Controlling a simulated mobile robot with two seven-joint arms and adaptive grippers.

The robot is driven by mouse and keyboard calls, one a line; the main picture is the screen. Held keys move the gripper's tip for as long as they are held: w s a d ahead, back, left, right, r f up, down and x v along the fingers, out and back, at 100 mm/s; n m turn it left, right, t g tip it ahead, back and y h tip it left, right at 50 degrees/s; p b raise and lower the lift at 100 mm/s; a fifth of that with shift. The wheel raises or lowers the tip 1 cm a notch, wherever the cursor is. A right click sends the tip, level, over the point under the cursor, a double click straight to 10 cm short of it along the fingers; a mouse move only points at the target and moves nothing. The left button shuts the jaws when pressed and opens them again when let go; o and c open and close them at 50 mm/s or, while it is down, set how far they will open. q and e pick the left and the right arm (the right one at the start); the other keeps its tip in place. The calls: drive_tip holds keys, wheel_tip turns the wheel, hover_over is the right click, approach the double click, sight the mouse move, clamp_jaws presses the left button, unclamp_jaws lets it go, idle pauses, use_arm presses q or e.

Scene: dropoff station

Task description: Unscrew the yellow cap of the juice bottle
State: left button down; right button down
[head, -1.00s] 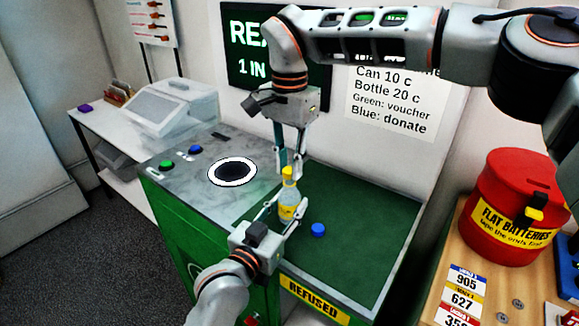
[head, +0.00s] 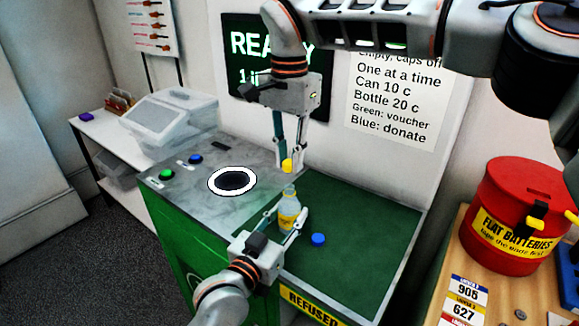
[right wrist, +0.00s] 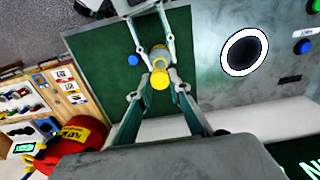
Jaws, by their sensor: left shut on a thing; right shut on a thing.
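The juice bottle (head: 289,209) stands upright on the green surface, clear with a yellow label, its neck bare. My left gripper (head: 287,216) is shut around its body from the front. The yellow cap (head: 287,165) is off the bottle, a little above the neck. My right gripper (head: 289,164), pointing down from above, is shut on the cap. In the right wrist view the yellow cap (right wrist: 160,79) is between my right fingertips (right wrist: 160,82), and the bottle (right wrist: 159,55) shows partly behind it, with my left gripper's fingers beside it.
A blue cap (head: 318,239) lies on the green surface (head: 365,235) right of the bottle. A white-ringed round opening (head: 232,181) is in the grey counter to the left. A red battery bin (head: 520,200) stands on a wooden table at right. The green surface's right side is clear.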

use_arm(q)
drive_tip(key=c, duration=1.4)
unclamp_jaws()
drive_tip(key=shift+o, duration=0.2)
